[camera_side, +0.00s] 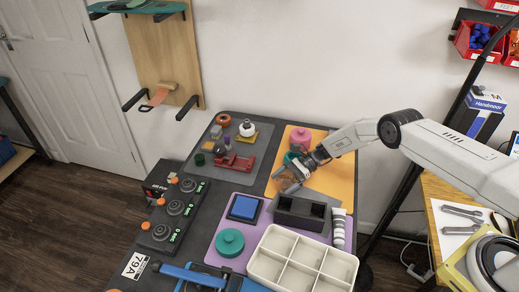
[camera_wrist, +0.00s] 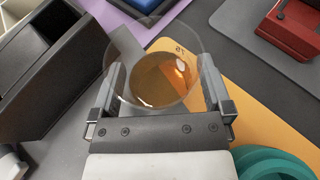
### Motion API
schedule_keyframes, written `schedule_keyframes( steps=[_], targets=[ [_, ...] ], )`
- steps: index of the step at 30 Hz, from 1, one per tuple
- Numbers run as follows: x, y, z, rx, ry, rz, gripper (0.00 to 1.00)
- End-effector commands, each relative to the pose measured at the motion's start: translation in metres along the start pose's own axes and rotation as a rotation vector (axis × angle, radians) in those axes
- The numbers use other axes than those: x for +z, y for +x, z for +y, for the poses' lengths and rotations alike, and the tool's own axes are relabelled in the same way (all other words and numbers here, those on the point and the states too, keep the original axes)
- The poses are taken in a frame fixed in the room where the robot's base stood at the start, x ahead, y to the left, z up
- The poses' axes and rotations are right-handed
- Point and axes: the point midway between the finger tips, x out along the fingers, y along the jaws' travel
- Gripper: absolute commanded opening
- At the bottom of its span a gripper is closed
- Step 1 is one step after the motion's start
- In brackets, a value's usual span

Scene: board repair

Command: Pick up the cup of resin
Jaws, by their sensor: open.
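The cup of resin is a clear, see-through cup with amber liquid in it (camera_wrist: 158,82). In the wrist view it stands between the two fingers of my gripper (camera_wrist: 160,100), one finger on each side. My gripper is open around the cup; whether a finger touches it I cannot tell. In the side view my gripper (camera_side: 296,176) is low over the front left edge of the orange mat (camera_side: 338,180), and the cup shows amber at the fingers (camera_side: 288,182).
A dark two-slot holder (camera_side: 299,212) stands just in front of the cup. A teal round piece (camera_side: 292,157) and a pink jar (camera_side: 300,137) stand behind my gripper. A red part (camera_side: 236,162) lies to the left. A white compartment tray (camera_side: 340,263) is in front.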

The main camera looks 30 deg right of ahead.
Motion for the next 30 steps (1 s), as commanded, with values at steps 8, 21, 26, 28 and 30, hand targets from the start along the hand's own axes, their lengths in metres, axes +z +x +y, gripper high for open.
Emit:
schedule_keyframes(
  steps=[8, 21, 26, 28, 30],
  targets=[
    [0.0000, -0.0004, 0.0000, 0.000, 0.000, 0.000, 1.00],
    [0.0003, -0.0007, -0.0002, 0.000, 0.000, -0.001, 0.13],
    [0.0004, -0.0007, -0.0002, 0.000, 0.000, 0.000, 0.13],
    [0.0005, -0.0008, -0.0002, 0.000, 0.000, 0.000, 0.13],
    [0.0009, -0.0009, -0.0002, 0.000, 0.000, 0.000, 0.13]
  ],
)
